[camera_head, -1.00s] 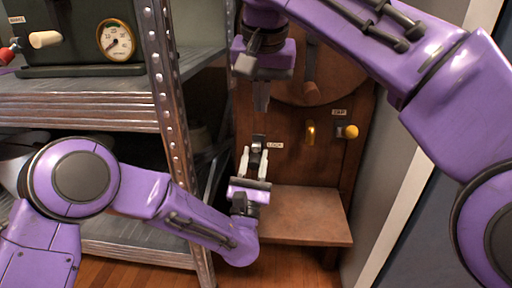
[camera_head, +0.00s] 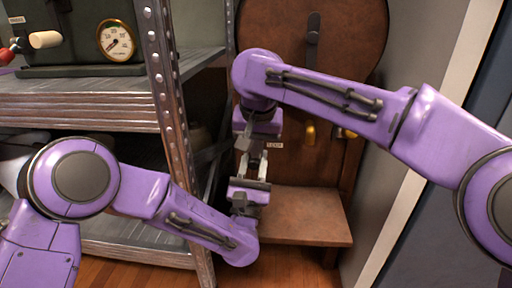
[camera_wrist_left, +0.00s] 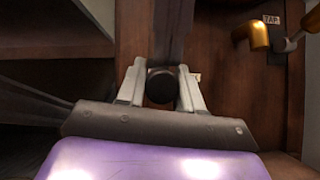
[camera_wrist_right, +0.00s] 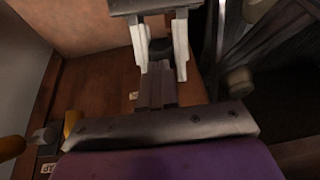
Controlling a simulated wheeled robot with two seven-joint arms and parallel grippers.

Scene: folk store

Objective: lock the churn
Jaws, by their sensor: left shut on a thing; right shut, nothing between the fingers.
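The wooden churn (camera_head: 310,170) stands at the back, with a dark handle (camera_head: 313,42) on its round upper part. A label, apparently LOCK (camera_head: 275,145), is on its front. My left gripper (camera_head: 252,163) is shut on the black lock knob (camera_wrist_left: 161,86) beside that label. The knob also shows between the left fingers in the right wrist view (camera_wrist_right: 159,50). My right gripper (camera_wrist_right: 158,82) is shut and empty, pointing down from just above the left fingers. I cannot tell whether it touches the knob.
A brass tap (camera_head: 310,134) is on the churn's front to the right; my right arm partly hides the yellow knob beside it. A wooden ledge (camera_head: 300,215) juts out below. A metal shelf post (camera_head: 170,120) stands close on the left, a pale wall on the right.

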